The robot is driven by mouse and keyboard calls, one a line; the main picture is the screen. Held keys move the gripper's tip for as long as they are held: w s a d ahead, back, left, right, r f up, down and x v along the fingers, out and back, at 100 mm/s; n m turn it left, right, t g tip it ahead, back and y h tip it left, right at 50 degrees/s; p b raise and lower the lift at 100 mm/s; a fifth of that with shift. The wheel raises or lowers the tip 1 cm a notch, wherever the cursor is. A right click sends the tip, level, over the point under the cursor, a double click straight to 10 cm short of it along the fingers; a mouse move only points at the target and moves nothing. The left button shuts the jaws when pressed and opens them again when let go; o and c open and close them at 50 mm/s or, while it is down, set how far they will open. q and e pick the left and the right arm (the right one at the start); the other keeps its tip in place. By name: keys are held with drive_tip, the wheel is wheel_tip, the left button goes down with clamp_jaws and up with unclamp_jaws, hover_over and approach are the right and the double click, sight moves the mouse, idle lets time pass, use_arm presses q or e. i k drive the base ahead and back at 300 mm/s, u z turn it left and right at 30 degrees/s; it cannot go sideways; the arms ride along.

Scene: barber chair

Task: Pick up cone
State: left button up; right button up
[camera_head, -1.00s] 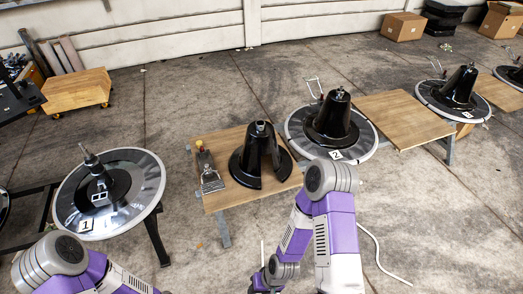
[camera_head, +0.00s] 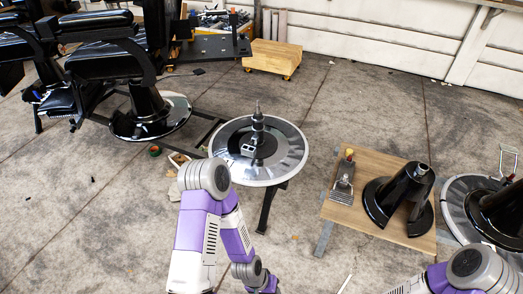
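A glossy black cone (camera_head: 403,192) with a flared base and a cut-out in its front stands upright on a wooden tabletop (camera_head: 370,165), right of centre. A second, similar black cone (camera_head: 500,207) stands on a round grey disc at the right edge, partly cut off. My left arm comes up in the lower middle-left and bends down, and its gripper is below the picture. My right arm shows only at the bottom right corner, and its gripper is out of view. Neither arm touches a cone.
A round disc (camera_head: 285,172) with a dark post stands left of the cone. A metal tool (camera_head: 342,182) lies beside the cone on the tabletop. Black barber chairs (camera_head: 110,60) stand at upper left. A wooden dolly (camera_head: 272,55) is at the back. The floor at lower left is mostly clear.

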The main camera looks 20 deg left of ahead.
sight(381, 196)
drive_tip(key=z, duration=0.3)
drive_tip(key=k, duration=0.45)
drive_tip(key=z, duration=0.9)
drive_tip(key=i, duration=1.75)
drive_tip(key=u, duration=1.45)
drive_tip(key=i, duration=0.65)
drive_tip(key=u, duration=0.7)
